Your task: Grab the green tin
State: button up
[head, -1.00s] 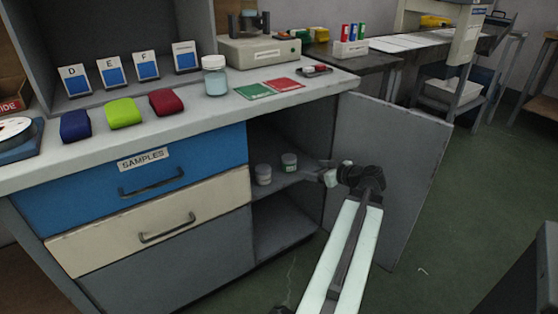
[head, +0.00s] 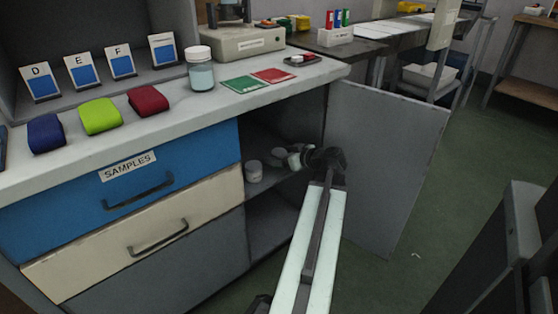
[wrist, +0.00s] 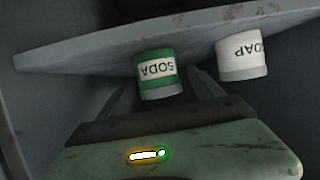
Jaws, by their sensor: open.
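The green tin (wrist: 157,70) has a white label reading SODA and shows upside down in the wrist view. A white tin (wrist: 241,55) labelled SOAP is to its right there. In the head view the white tin (head: 254,172) stands on the upper shelf of the open cabinet, and my gripper mostly or wholly hides the green tin. My gripper (head: 284,157) is open inside the cabinet opening. In the wrist view its dark fingers (wrist: 163,101) point toward the green tin, which lies ahead between them. I cannot tell whether they touch it.
The open cabinet door (head: 385,165) stands to the right of my arm. Drawers, one labelled SAMPLES (head: 128,165), are to the left. The lower cabinet shelf (head: 268,238) looks empty.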

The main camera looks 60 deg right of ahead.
aim_at(273, 154)
jog(key=b+x, duration=0.1)
jog(key=x, duration=0.3)
jog(key=shift+s, duration=0.1)
jog(key=c, duration=1.5)
jog(key=shift+r, duration=0.1)
